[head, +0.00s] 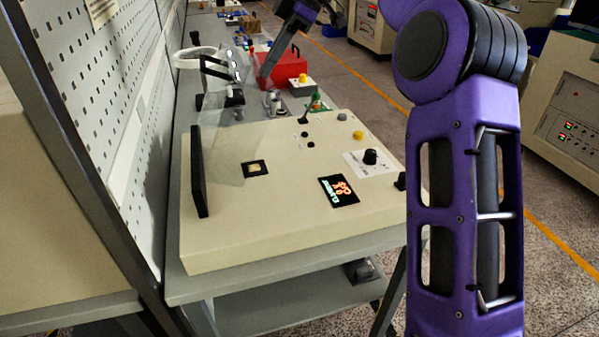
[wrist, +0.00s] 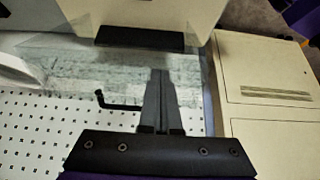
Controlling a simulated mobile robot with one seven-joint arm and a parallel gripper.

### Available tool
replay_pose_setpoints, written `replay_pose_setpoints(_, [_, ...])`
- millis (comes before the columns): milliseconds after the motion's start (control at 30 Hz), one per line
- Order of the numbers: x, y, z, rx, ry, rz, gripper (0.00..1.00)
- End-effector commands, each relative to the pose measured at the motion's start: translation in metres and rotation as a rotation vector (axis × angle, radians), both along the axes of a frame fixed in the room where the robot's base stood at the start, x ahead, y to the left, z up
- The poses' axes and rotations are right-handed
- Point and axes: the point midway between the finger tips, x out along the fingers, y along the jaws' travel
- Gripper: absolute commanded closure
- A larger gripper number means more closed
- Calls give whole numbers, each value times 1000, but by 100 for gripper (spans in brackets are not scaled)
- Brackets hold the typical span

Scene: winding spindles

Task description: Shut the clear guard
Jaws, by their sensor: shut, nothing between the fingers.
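The clear guard (head: 235,140) is a faint see-through sheet above the left part of a beige control box (head: 290,235) in the head view. It looks raised, but its edges are hard to make out. A black upright bar (head: 198,170) stands at the box's left edge. In the wrist view the clear sheet (wrist: 85,62) spreads left of my fingers, and a black bar (wrist: 140,38) lies ahead of the tips. My gripper (head: 264,76) is shut and empty, pointing down beyond the box in the head view. Its closed fingers also show in the wrist view (wrist: 160,72). I cannot tell whether they touch the sheet.
The box top has a lit display (head: 338,191), a black knob (head: 370,156) and a small lever. A red box (head: 280,70) and a yellow button box (head: 301,85) stand behind. A perforated panel (head: 105,85) borders the bench on the left. A black hook (wrist: 115,103) is near my fingers.

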Motion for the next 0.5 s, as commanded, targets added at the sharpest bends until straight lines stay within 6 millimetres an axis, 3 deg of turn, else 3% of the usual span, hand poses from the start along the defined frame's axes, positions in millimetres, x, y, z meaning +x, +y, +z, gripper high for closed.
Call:
replay_pose_setpoints(233, [-2, 5, -5, 4, 12, 11, 100])
replay_pose_setpoints(500, [0, -2, -12, 4, 12, 8, 100])
